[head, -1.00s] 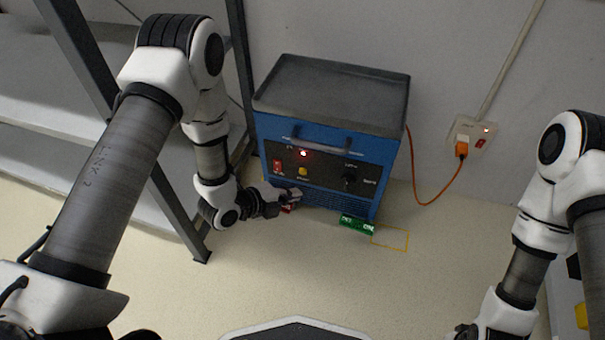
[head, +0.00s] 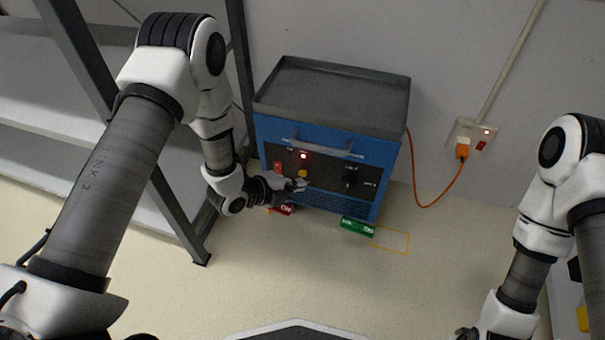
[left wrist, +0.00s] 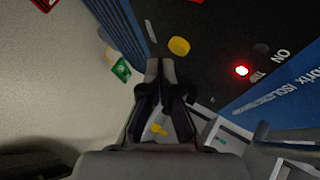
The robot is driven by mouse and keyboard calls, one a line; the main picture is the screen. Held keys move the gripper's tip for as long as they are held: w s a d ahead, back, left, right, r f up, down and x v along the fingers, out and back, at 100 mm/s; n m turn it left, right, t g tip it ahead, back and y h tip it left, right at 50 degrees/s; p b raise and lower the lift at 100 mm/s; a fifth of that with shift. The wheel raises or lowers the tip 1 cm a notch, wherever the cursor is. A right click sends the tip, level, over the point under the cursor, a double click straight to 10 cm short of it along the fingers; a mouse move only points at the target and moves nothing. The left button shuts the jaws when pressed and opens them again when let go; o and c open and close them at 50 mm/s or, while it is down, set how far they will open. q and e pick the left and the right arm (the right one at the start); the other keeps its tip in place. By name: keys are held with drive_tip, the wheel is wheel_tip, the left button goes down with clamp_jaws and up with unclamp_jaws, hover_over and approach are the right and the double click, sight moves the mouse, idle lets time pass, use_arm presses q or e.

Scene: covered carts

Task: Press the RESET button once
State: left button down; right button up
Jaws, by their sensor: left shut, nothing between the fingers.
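The blue cabinet (head: 334,146) with a dark front panel stands on the floor against the wall. The yellow button (head: 302,173) sits on the panel, below a lit red lamp (head: 303,156); its lettering is too small to read. My left gripper (head: 301,185) is shut and empty, in front of the panel just below the yellow button. In the left wrist view the yellow button (left wrist: 179,46) appears just beyond the closed fingertips (left wrist: 165,64); I cannot tell whether they touch it. The red lamp (left wrist: 242,71) glows beside it. My right gripper (head: 465,333) is barely in view at the bottom edge.
A red switch (head: 277,167) is left of the button and a black knob (head: 351,180) right. A green tag (head: 357,226) and a red tag (head: 284,210) show low at the front. A shelf rack (head: 178,190) stands left. An orange cord (head: 433,203) runs right.

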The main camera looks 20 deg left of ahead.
idle(0.8)
use_arm(q)
drive_tip(key=shift+w, duration=0.45)
drive_tip(key=shift+w, duration=0.4)
idle(0.4)
drive_tip(key=shift+s, duration=0.1)
drive_tip(key=shift+s+p, duration=0.5)
drive_tip(key=shift+s, duration=0.25)
drive_tip(key=shift+s+a+p, duration=0.1)
drive_tip(key=shift+s+p, duration=0.7)
drive_tip(key=shift+s, duration=1.7)
